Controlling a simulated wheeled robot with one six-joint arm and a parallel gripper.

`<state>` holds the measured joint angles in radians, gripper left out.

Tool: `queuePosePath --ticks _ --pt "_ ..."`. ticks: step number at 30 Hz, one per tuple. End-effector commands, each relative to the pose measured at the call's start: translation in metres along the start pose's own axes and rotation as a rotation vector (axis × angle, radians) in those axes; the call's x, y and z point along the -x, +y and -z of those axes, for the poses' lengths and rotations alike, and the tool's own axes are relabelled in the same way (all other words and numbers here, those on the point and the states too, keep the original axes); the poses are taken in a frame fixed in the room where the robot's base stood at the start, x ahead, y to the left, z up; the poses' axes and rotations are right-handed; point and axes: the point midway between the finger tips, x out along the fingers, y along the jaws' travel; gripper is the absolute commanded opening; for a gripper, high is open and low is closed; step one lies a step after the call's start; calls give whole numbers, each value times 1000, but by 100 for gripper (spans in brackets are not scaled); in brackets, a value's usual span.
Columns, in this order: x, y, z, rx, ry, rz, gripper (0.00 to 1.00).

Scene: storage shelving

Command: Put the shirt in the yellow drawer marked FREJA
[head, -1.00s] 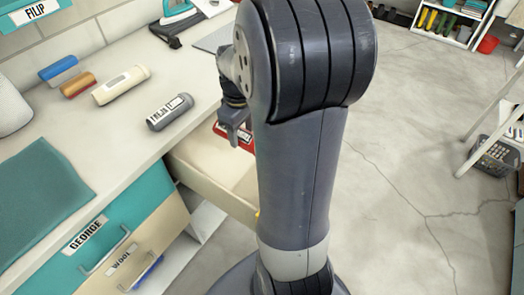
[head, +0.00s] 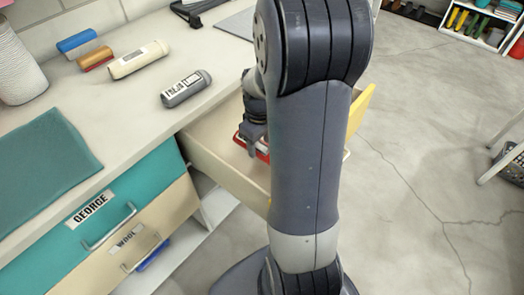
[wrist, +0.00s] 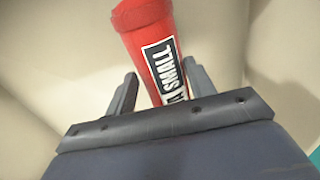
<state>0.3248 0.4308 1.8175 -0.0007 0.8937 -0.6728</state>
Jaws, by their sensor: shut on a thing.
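In the head view my gripper (head: 252,146) is at the open drawer (head: 222,168), with part of the red thing (head: 263,157) showing below the fingers. The drawer has pale inner walls and a yellow front (head: 360,108). My arm hides much of the drawer, and no FREJA label is visible. I cannot tell whether the red thing touches the drawer floor.
The worktop bears a teal cloth (head: 45,165), a grey labelled roll (head: 187,88), a cream roll (head: 138,60) and other rolls. Open floor lies to the right.

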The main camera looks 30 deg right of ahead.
Motion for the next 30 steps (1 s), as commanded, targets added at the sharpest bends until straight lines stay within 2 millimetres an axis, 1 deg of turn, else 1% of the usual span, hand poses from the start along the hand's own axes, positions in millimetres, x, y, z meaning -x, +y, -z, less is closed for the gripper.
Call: queuePosePath --ticks 5,9,10,17,21,22,29,30 --pt "-16 0 0 0 -1 1 21" --pt "-37 0 0 0 -2 1 21" --pt "-39 0 0 0 -2 1 21" --pt "-40 0 0 0 1 -1 21" --pt "-44 0 0 0 0 0 21" --pt "-43 0 0 0 0 0 54" --pt "-42 0 0 0 0 0 73" --pt "-42 0 0 0 0 0 73"
